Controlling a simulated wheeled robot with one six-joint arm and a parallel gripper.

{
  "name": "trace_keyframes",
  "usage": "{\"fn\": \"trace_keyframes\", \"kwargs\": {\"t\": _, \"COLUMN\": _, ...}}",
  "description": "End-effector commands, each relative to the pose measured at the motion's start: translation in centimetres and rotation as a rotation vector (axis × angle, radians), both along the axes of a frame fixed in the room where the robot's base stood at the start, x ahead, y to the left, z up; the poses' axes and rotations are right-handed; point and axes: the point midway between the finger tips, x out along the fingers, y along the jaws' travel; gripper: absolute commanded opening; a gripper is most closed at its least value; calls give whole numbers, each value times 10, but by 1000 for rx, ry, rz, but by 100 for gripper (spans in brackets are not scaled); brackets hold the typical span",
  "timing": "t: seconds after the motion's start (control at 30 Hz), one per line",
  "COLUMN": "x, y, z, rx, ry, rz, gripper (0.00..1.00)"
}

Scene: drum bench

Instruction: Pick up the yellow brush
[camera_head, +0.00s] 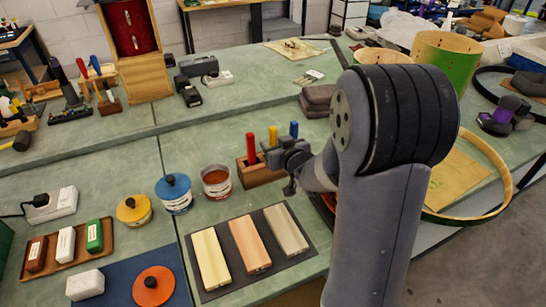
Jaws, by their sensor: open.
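The yellow brush (272,136) stands upright by its handle in a small wooden block holder (259,175) on the green bench. A red-handled one (251,147) stands to its left in the same holder, and a blue-handled one (294,130) shows behind to the right. My gripper (288,186) is at the right end of the holder, close to the yellow brush and in front of the blue one. The jaws are open, and nothing shows between them. My arm and gripper hide the holder's right part, and the brush's lower end is hidden in the holder.
An open orange-brown tin (216,182), a blue-lidded tin (174,194) and a yellow-lidded tin (134,210) stand left of the holder. A dark mat (290,266) with three wooden bars lies in front. Dark grey blocks (318,99) lie behind. A wooden hoop (501,174) is at right.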

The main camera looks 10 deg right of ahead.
Motion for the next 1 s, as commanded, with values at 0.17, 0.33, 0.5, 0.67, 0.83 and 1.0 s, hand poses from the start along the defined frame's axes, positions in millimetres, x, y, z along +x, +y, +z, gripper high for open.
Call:
{"fn": "trace_keyframes", "kwargs": {"t": 0.17, "x": 9, "y": 0, "z": -3, "rx": 1, "ry": 2, "rz": 0, "gripper": 45}}
{"fn": "trace_keyframes", "kwargs": {"t": 0.33, "x": 28, "y": -1, "z": -10, "rx": 0, "ry": 3, "rz": 0, "gripper": 45}}
{"fn": "trace_keyframes", "kwargs": {"t": 0.5, "x": 46, "y": 1, "z": -16, "rx": 0, "ry": 1, "rz": 0, "gripper": 45}}
{"fn": "trace_keyframes", "kwargs": {"t": 0.67, "x": 52, "y": 2, "z": -18, "rx": 0, "ry": 0, "rz": -1, "gripper": 45}}
{"fn": "trace_keyframes", "kwargs": {"t": 0.83, "x": 51, "y": 2, "z": -18, "rx": 0, "ry": 0, "rz": -1, "gripper": 45}}
{"fn": "trace_keyframes", "kwargs": {"t": 1.0, "x": 51, "y": 2, "z": -18, "rx": 0, "ry": 0, "rz": -1, "gripper": 33}}
